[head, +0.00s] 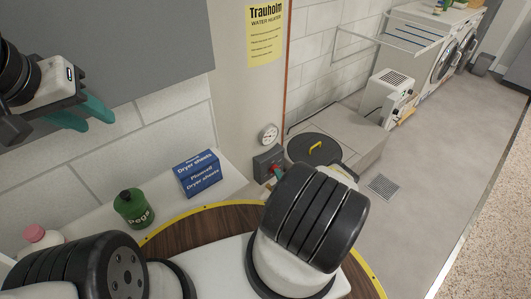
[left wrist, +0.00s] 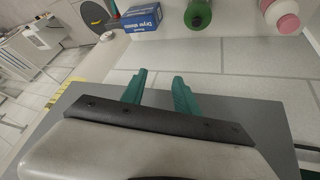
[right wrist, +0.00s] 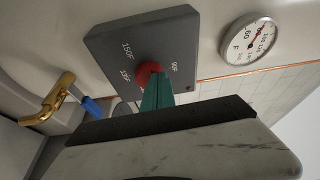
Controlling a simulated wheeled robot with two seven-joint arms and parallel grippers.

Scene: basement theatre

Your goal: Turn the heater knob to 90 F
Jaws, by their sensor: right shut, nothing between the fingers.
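The red heater knob (right wrist: 147,72) sits on a dark grey control box (right wrist: 125,45) with temperature marks, among them 150F and 90F. In the head view the knob (head: 275,169) and box (head: 261,160) are on the water heater's front, partly behind my right arm. My right gripper (right wrist: 157,82) is shut and empty, its teal fingertips at the knob's near side; I cannot tell whether they touch it. They overlap part of the knob, and its pointer is not clear. My left gripper (head: 90,112) is open and empty, far left of the heater; its fingers also show in the left wrist view (left wrist: 159,78).
A round gauge (right wrist: 250,42) is beside the box. A brass valve (right wrist: 52,103) is at the left in the right wrist view.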

